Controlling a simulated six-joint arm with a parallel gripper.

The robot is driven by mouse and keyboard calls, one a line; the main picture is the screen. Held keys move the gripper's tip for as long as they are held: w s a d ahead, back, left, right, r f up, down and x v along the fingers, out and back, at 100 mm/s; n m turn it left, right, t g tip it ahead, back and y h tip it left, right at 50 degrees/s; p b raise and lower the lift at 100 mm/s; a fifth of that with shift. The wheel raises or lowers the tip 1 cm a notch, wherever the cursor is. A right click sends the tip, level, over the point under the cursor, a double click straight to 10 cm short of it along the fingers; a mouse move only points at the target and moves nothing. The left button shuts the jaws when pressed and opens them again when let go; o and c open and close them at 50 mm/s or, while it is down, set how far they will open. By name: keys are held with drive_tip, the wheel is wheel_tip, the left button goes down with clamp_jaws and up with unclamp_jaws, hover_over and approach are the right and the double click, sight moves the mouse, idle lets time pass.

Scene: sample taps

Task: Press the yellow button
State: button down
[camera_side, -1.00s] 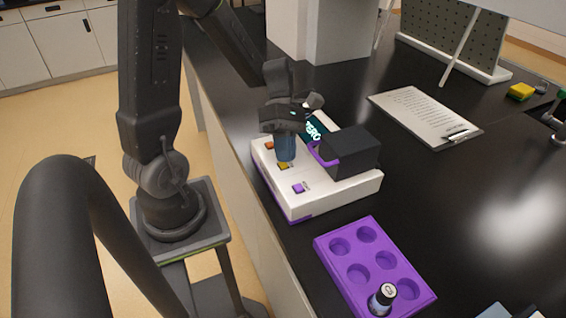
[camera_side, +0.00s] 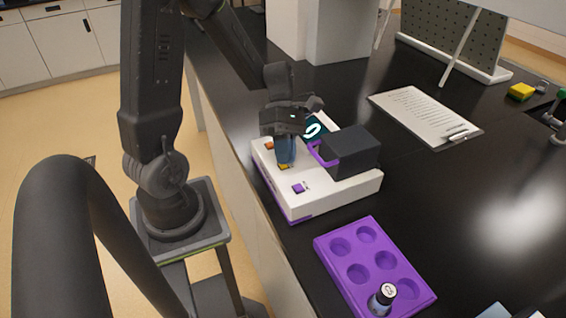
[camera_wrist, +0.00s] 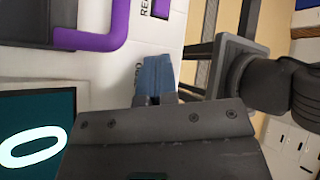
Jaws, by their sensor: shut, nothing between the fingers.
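The yellow button (camera_side: 284,166) is on the top of a white device (camera_side: 335,190), between an orange button (camera_side: 269,145) and a purple button (camera_side: 298,188). My gripper (camera_side: 286,160) points down right over the yellow button, its blue fingertips shut with nothing between them. The tips cover much of the button; whether they touch it I cannot tell for sure. In the wrist view the blue fingertips (camera_wrist: 156,72) are closed together against the white panel and the yellow button is hidden. The device's display (camera_side: 314,130) shows a 0.
A dark block (camera_side: 350,152) with a purple bracket (camera_side: 322,153) stands on the device, right of my gripper. A purple rack (camera_side: 334,268) holding one capped vial (camera_side: 382,299) is in front. A clipboard (camera_side: 420,113) lies behind on the black bench.

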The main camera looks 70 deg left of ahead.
drive_tip(key=shift+r, duration=0.8)
drive_tip(key=shift+r, duration=0.1)
drive_tip(key=shift+r, duration=2.4)
